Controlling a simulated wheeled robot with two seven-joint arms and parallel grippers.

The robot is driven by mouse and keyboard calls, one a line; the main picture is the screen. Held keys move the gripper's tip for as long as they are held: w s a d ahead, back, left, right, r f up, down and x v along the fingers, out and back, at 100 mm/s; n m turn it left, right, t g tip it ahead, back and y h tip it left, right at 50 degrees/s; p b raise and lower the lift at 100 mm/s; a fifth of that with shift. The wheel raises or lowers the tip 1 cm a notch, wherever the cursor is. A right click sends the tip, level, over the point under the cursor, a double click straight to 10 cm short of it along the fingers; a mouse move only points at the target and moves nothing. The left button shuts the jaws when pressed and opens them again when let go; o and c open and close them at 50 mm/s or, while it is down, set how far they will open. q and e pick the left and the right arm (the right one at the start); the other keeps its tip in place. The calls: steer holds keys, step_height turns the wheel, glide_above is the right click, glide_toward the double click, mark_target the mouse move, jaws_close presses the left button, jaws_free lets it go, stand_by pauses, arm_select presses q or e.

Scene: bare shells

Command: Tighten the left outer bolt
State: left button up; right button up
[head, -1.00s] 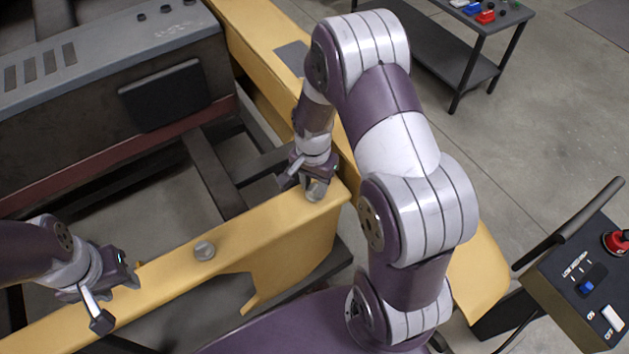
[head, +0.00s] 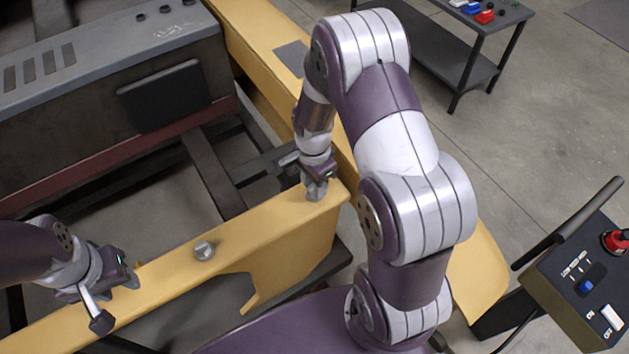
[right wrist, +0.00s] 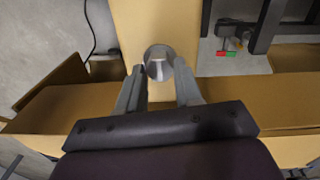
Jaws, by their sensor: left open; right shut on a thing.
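A round metal bolt head (head: 315,190) sits at the right end of the yellow beam (head: 255,233). My right gripper (head: 316,181) is shut on this bolt from above. In the right wrist view the bolt (right wrist: 158,62) shows between the fingertips of my right gripper (right wrist: 160,72). A second round bolt (head: 204,250) stands on the beam further left, with nothing touching it. My left gripper (head: 116,298) is open and empty above the left part of the beam. That part of the beam is partly hidden by it, and I cannot tell whether a bolt lies there.
A grey machine housing (head: 110,65) with a dark panel fills the upper left. A control box (head: 585,285) with a red button, a blue switch and a handle stands at right. A dark cart (head: 455,65) with coloured items stands at the back. Floor between them is clear.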

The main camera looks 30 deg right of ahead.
steer(key=shift+w+r, duration=0.1)
steer(key=shift+w, duration=0.1)
steer(key=o, duration=1.1)
steer(key=shift+c, duration=0.2)
steer(key=shift+s, duration=0.15)
step_height(320, 180, up, 13)
steer(key=b, duration=0.2)
steer(key=shift+b, duration=0.3)
steer(key=shift+a+f, duration=0.1)
steer(key=shift+f, duration=0.1)
